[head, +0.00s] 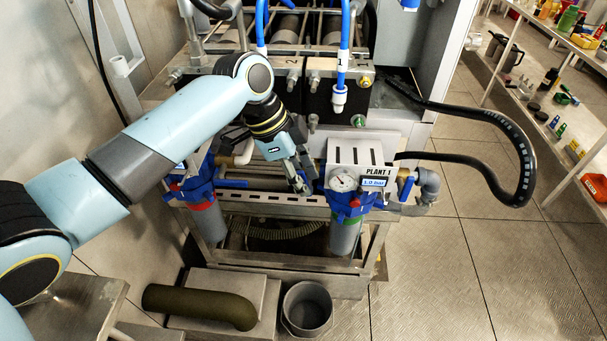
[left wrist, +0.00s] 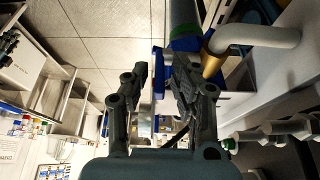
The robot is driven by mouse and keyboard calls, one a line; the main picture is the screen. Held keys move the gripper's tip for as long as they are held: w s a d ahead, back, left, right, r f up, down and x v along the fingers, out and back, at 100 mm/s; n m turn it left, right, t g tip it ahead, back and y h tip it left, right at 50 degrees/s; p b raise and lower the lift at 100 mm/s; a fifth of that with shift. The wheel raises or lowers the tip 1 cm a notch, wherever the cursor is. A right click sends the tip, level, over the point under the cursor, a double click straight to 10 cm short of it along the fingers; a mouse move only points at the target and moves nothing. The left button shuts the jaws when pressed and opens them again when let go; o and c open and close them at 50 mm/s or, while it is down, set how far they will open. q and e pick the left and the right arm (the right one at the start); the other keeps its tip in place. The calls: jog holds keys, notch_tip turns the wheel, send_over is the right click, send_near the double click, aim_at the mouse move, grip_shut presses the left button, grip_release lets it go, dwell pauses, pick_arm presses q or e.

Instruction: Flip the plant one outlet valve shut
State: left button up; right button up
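My left gripper (head: 302,181) is just left of the unit, pointing down. In the left wrist view its fingers (left wrist: 160,85) are apart, with a narrow blue part (left wrist: 158,62) seen beyond or between them; contact is unclear. A brass fitting (left wrist: 213,64) and white elbow pipe (left wrist: 258,36) are beside the right finger. My right gripper is not in view.
A second filter housing (head: 204,200) with a red ring stands left of the gripper. Black hoses (head: 490,120) loop out at the right. A grey bucket (head: 307,308) stands on the floor below. The floor (head: 470,260) at the right is clear, with stocked shelves beyond.

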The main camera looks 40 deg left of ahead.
aim_at(304, 173)
pick_arm(q)
grip_shut()
jog(key=shift+d, duration=0.1)
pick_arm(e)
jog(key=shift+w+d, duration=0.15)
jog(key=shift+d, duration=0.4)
pick_arm(q)
jog(key=shift+w+d+r+g+y, duration=0.15)
jog(key=shift+d+g+y, duration=0.15)
jog(key=shift+y, duration=0.3)
jog(key=shift+w+d+g+y, duration=0.1)
jog(key=shift+d+g+y, duration=0.1)
jog(key=shift+g+y, duration=0.45)
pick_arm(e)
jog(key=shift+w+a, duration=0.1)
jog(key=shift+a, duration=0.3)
pick_arm(q)
jog(key=shift+o, duration=1.2)
grip_release()
jog(key=shift+r, duration=0.1)
jog(key=r, duration=0.7)
jog(key=shift+s+a, duration=0.2)
jog(key=shift+a, duration=0.2)
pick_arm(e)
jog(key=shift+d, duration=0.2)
